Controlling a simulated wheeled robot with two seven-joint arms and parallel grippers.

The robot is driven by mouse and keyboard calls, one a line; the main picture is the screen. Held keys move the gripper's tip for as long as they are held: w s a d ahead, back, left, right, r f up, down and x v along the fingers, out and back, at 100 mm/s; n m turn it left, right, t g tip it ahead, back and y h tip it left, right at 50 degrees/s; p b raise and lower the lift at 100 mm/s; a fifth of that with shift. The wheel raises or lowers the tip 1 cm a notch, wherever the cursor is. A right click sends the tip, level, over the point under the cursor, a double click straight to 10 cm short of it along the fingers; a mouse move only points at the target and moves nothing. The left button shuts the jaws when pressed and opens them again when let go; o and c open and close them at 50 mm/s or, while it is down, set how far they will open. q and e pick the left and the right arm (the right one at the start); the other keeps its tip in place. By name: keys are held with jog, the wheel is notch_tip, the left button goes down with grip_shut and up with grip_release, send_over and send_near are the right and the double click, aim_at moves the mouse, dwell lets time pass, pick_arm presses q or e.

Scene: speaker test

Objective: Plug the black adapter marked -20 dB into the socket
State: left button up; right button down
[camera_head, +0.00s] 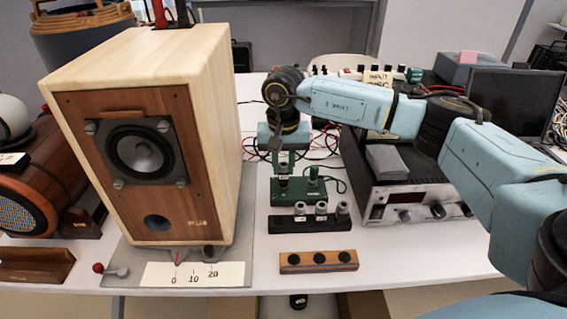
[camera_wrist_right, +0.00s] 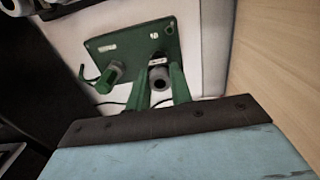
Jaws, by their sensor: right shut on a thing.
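My right gripper (camera_head: 283,176) comes down from above at the green base (camera_head: 292,195). Its green fingers (camera_wrist_right: 165,82) are shut on a small cylindrical adapter (camera_wrist_right: 159,84), with dark and grey parts. A small white label beside it is too small to read, so I cannot confirm the -20 dB mark. The green base also shows in the right wrist view (camera_wrist_right: 128,42), directly behind the fingers, with a green post on it. I cannot tell whether the adapter sits in a socket there or is just above it. My left gripper is not in view.
A black rack (camera_head: 285,226) with grey labelled adapters stands in front of the base. A wooden block (camera_head: 300,268) with black round spots lies nearer. A large wooden speaker (camera_head: 205,110) is close on the left; an instrument (camera_head: 420,205) is on the right.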

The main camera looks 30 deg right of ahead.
jog(key=shift+s+f, duration=0.1)
jog(key=shift+f, duration=0.35)
jog(key=c, duration=1.2)
grip_release()
jog(key=shift+r, duration=0.1)
jog(key=shift+o, duration=0.2)
jog(key=shift+r+p, duration=2.6)
jog(key=shift+r, duration=1.25)
jog(key=shift+f, duration=0.1)
